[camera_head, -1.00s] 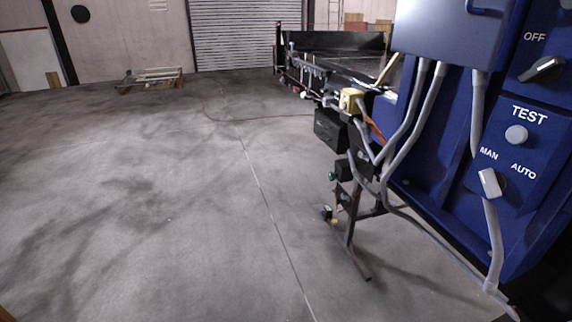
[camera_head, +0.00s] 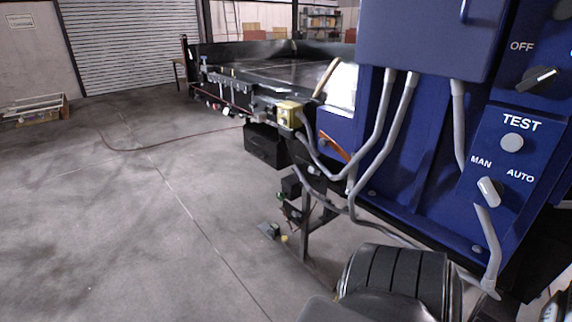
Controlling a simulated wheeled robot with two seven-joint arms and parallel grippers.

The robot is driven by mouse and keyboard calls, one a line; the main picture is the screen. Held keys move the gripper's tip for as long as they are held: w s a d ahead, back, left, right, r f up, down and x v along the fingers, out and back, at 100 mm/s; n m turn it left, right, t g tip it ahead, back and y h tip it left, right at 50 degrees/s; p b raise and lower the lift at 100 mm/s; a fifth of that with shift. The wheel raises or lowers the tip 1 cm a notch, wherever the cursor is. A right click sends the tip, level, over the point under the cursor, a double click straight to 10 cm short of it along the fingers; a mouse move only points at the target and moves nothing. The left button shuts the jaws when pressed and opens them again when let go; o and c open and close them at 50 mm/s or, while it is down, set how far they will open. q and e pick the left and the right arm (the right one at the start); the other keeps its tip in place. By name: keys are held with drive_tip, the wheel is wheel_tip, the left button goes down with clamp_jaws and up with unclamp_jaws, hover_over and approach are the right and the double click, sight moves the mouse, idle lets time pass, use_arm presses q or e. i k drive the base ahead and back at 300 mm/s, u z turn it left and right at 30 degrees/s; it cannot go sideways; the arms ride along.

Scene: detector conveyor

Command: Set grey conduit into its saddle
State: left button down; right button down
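Several grey conduits show on the blue control cabinet (camera_head: 430,150). Two conduits (camera_head: 386,118) run down from the upper box and bend left toward a yellow box (camera_head: 289,114). A shorter conduit (camera_head: 460,125) comes down from the same box and ends near the MAN/AUTO switch (camera_head: 489,191). Another conduit piece (camera_head: 489,248) runs below that switch, slightly tilted, to a grey fitting at the cabinet's lower edge. I cannot make out a saddle or tell which conduit is loose. Neither gripper's fingers show; only dark arm parts of mine show at the bottom.
A dark conveyor (camera_head: 270,75) runs back behind the cabinet. A black box (camera_head: 266,146) and a metal stand leg (camera_head: 306,235) are under its near end. Open concrete floor (camera_head: 120,220) lies to the left, with a pallet (camera_head: 36,110) far off.

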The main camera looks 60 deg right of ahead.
sight(309, 187)
drive_tip(key=z, duration=0.5)
drive_tip(key=i, duration=0.9)
drive_tip(key=z, duration=0.7)
